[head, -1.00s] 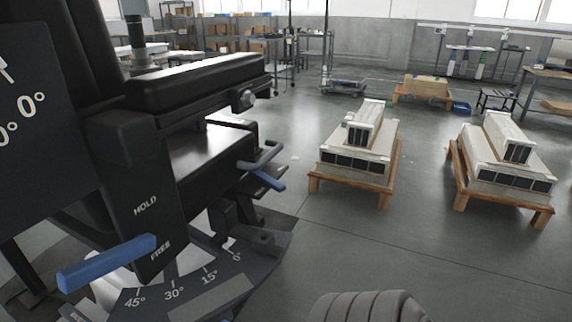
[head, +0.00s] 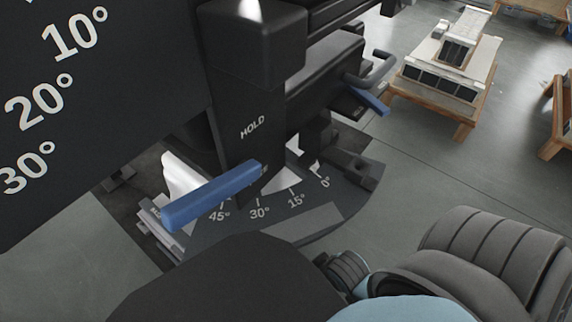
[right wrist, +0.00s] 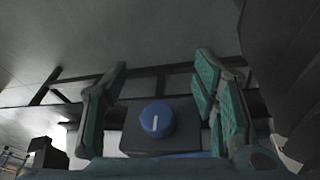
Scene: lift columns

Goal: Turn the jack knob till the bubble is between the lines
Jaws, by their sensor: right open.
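A round blue knob (right wrist: 157,119) with a white line on its face shows in the right wrist view, on the front of a dark block (right wrist: 135,142). My right gripper (right wrist: 161,72) is open. Its teal-padded fingers stand left and right of the knob, with gaps on both sides. I cannot tell how far the knob is from the fingertips in depth. The knob does not show in the head view. No bubble or level lines show in either view. My left gripper is not in view.
In the head view, a black machine carries a blue lever (head: 212,195) by the HOLD marking, another blue handle (head: 370,102) and an angle scale (head: 260,212). A large dark degree panel (head: 90,110) fills the upper left. A loaded wooden pallet (head: 436,105) stands on open floor at the right.

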